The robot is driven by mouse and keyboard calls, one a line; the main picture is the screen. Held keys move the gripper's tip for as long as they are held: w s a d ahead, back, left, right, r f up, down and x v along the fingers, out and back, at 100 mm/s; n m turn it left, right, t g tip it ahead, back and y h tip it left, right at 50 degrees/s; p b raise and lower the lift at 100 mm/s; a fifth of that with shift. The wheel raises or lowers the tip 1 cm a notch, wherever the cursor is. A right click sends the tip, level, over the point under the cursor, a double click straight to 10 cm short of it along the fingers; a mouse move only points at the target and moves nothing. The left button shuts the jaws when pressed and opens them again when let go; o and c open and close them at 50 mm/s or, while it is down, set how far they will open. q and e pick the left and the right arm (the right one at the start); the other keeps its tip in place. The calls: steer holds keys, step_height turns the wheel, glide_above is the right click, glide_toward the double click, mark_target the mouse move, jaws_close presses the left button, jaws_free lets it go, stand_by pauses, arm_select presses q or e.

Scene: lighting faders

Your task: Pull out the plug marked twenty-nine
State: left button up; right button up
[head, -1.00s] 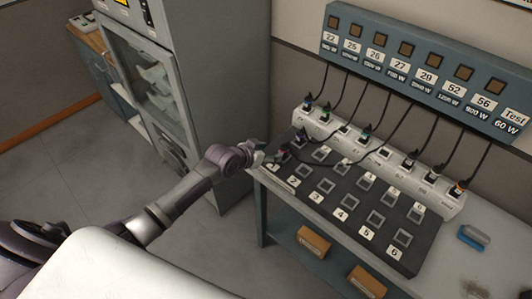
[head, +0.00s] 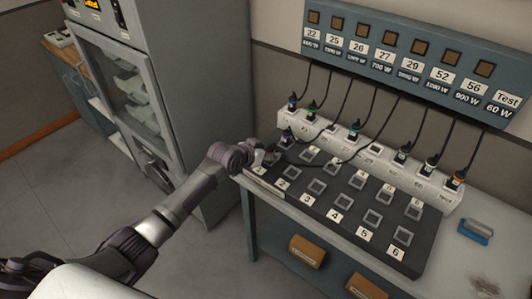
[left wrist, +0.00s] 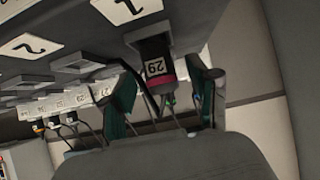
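The plug marked 29 (left wrist: 154,70) shows in the left wrist view as a dark body with a white label and a pink band. It sits in a socket of the dark board (left wrist: 205,22), by the label 1. My left gripper (left wrist: 165,98) is open, with one teal finger on each side of the plug and a gap visible beside it. In the head view my left gripper (head: 268,156) is at the board's (head: 345,210) back left corner and largely hides the plug there. My right gripper is not in view.
A white socket strip (head: 335,140) with several plugs and dark cables runs behind the board. The labelled wall box (head: 420,62) hangs above. A grey cabinet (head: 185,90) stands left of the bench. A blue brush-like object (head: 475,232) lies to the right.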

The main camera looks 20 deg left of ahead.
arm_select(q)
jaws_close()
steer(key=shift+w+r+p, duration=0.15)
steer(key=shift+r+p, duration=0.15)
steer(key=shift+r+p, duration=0.35)
steer(key=shift+r, duration=0.15)
steer(key=shift+r+p, duration=1.75)
steer(key=shift+r, duration=0.1)
